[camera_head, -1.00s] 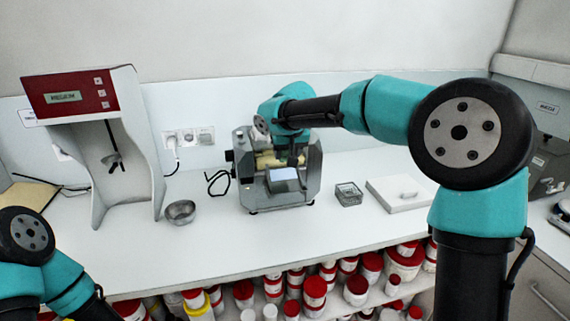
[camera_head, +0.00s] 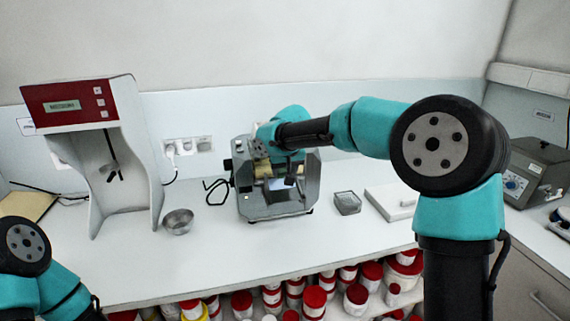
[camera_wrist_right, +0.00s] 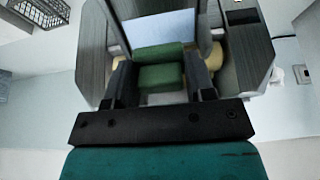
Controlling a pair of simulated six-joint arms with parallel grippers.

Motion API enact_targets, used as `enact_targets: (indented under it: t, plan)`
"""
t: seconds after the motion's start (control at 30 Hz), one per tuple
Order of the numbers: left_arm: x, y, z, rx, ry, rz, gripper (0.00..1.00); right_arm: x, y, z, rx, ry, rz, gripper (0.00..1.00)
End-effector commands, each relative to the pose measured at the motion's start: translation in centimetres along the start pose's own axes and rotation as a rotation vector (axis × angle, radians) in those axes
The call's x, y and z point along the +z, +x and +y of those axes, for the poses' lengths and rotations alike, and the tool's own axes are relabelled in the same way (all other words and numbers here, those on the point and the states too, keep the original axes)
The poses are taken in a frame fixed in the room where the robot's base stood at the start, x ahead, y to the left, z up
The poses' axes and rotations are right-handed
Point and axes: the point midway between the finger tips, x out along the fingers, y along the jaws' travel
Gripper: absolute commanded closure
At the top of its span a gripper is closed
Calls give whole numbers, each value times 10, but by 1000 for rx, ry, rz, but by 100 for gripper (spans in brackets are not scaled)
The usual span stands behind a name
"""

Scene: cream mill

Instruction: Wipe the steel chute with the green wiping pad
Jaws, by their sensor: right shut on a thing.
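The steel chute (camera_wrist_right: 160,30) shows as a pale, smooth plate between dark side walls in the right wrist view. It belongs to the mill (camera_head: 250,207) on the bench, and in the head view my right arm partly covers it. My right gripper (camera_wrist_right: 162,82) is shut on the green wiping pad (camera_wrist_right: 160,76). The pad lies between the fingers, its far edge at the near end of the chute plate. Whether it touches the plate I cannot tell. My left gripper is out of view; only part of that arm shows at lower left.
A small wire basket (camera_head: 347,203) and a white lidded block (camera_head: 393,203) stand right of the mill. A metal bowl (camera_head: 178,221) and a red-topped device (camera_head: 80,102) stand left. The bench front is clear. Red-lidded jars fill the shelf below.

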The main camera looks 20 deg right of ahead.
Motion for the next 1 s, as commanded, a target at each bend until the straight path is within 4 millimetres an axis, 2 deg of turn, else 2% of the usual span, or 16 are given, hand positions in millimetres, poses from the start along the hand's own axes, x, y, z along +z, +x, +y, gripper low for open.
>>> enact_targets:
  t: [0.4, 0.7, 1.0]
  plan:
    - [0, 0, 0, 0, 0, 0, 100, 1, 40, 0, -1, 0, -3, 69]
    - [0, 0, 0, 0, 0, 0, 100, 29, 38, 0, 0, -1, -3, 69]
    - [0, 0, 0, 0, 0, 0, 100, 44, 39, 0, 0, 0, -2, 69]
